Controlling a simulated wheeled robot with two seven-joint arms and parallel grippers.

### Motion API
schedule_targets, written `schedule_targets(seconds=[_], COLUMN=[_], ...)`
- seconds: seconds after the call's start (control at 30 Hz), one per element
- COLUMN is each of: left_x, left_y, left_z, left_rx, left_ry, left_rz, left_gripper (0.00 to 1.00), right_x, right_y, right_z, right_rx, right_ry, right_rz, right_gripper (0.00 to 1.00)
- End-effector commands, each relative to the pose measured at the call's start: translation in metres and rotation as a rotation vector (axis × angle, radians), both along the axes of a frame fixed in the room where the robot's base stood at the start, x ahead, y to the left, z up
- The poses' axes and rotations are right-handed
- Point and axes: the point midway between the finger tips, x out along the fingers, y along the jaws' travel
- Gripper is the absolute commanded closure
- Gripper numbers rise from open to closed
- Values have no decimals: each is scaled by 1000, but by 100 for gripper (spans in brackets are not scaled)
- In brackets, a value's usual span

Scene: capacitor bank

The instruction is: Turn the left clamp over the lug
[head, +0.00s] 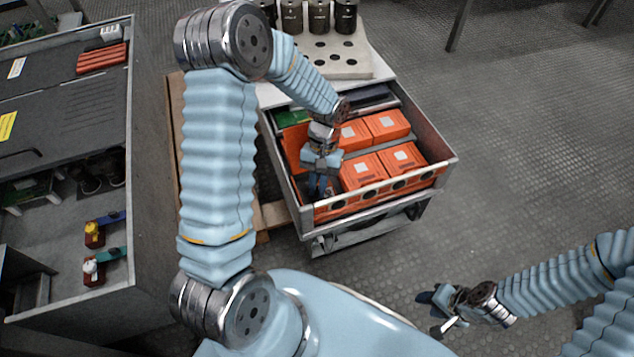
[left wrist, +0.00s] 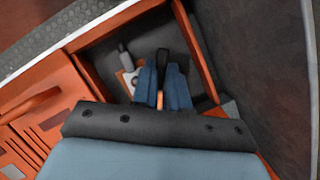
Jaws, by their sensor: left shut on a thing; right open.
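In the head view my left gripper (head: 318,190) reaches down into the front left corner of the drawer (head: 450,165). In the left wrist view its blue fingers (left wrist: 162,80) are shut on a slim dark piece, apparently the left clamp (left wrist: 162,60). Beside it, to the left, is a small white and orange piece (left wrist: 127,80) with a grey rod, apart from the fingers. I cannot tell whether this is the lug. The fingers hide the clamp's lower part. My right gripper (head: 440,308) is open and empty above the floor at the lower right.
Several orange boxes (head: 362,170) fill the drawer's middle and right. Orange walls (left wrist: 197,50) enclose the space around my left fingers. Behind the drawer, black cylinders (head: 318,15) stand by a pale holed block (head: 350,65). A grey cabinet (head: 150,130) stands left; floor is clear right.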

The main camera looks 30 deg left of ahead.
Motion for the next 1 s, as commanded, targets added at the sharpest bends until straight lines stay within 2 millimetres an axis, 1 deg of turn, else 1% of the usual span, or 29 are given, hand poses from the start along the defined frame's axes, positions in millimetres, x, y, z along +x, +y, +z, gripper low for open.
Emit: schedule_targets(seconds=[0.2, 0.6, 0.8, 1.0], left_x=[1, 1, 0, 0], left_y=[-2, -6, -8, -8], left_z=[2, 1, 1, 1], left_rx=[1, 1, 0, 1], left_ry=[-2, -3, -4, -4], left_rz=[-205, -581, -738, -854], left_gripper=[100, 100, 100, 100], right_x=[0, 0, 0, 0], right_y=[-1, -1, -1, -1], right_z=[5, 8, 8, 8], right_rx=[-1, -2, -2, -2], right_ry=[-1, -1, -2, -2], right_rz=[0, -2, -2, -2], right_gripper=[57, 57, 57, 57])
